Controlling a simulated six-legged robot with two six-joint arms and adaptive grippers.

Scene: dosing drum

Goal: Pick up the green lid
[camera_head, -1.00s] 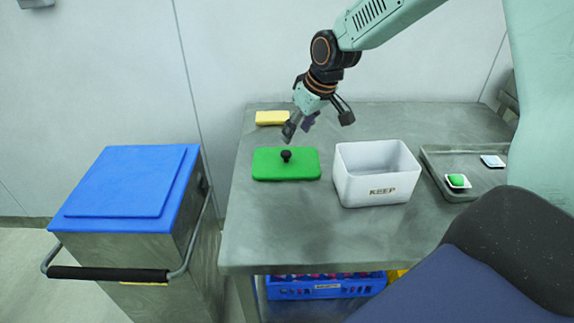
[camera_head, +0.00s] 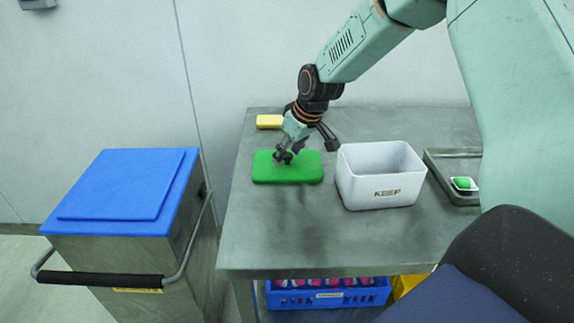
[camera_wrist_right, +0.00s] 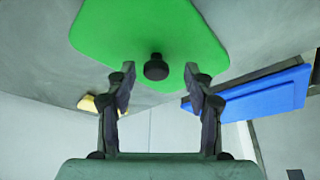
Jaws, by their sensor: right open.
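My right gripper (camera_head: 286,157) is just over the lid, at the knob. In the right wrist view my right gripper (camera_wrist_right: 160,88) is open, with one finger to each side of the knob and a gap on both sides. The fingers partly hide the knob in the head view. My left gripper is not in view.
A grey tray (camera_head: 437,165) with a green item (camera_head: 463,183) is at right. A blue-lidded cart (camera_head: 120,190) stands left of the table.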

